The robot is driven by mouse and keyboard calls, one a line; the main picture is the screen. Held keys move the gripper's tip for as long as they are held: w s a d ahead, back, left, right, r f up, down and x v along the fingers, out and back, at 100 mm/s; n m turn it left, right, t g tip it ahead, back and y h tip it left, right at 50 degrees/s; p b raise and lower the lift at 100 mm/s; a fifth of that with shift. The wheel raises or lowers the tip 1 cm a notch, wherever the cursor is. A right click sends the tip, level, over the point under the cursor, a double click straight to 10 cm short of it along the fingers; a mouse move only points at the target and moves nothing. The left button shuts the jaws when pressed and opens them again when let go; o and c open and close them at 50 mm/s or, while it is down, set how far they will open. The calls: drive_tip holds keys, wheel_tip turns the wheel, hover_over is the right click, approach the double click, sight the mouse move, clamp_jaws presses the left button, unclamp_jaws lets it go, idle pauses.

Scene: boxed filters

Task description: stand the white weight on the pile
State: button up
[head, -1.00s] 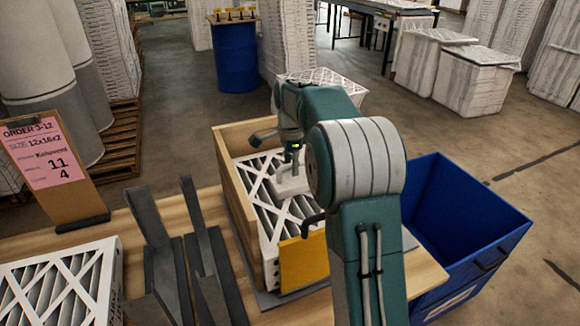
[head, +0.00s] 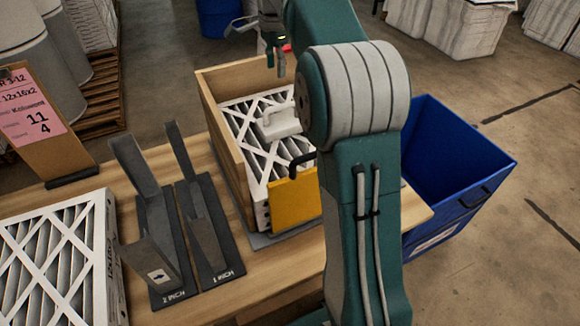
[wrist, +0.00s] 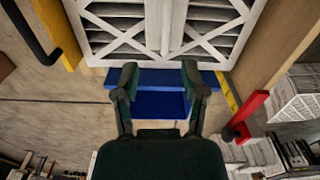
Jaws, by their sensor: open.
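My arm hides the right side of the pile in the head view.
The wooden box (head: 222,150) has a high wall on the left. A yellow block (head: 294,200) with a black handle is at its front. Dark gauge stands (head: 185,230) and another filter (head: 55,255) are on the bench left. A blue bin (head: 455,160) is at right.

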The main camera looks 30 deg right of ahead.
drive_tip(key=s+a+r+n+t, duration=0.15)
drive_tip(key=s+a+n, duration=0.25)
drive_tip(key=s, duration=0.4)
drive_tip(key=s+a+r+n+t, duration=0.1)
drive_tip(key=s+a+n+t, duration=0.15)
drive_tip(key=s+n, duration=0.4)
drive_tip(key=s+a+f+n, duration=0.2)
drive_tip(key=s+f+n, duration=0.1)
drive_tip(key=s, duration=0.5)
drive_tip(key=s+a+f+n+t, duration=0.1)
drive_tip(key=s+a+f+n, duration=0.1)
drive_tip(key=s+f, duration=0.4)
drive_tip(key=shift+s+n+t, duration=0.3)
drive_tip(key=shift+s+n, duration=0.45)
drive_tip(key=shift+s, duration=0.4)
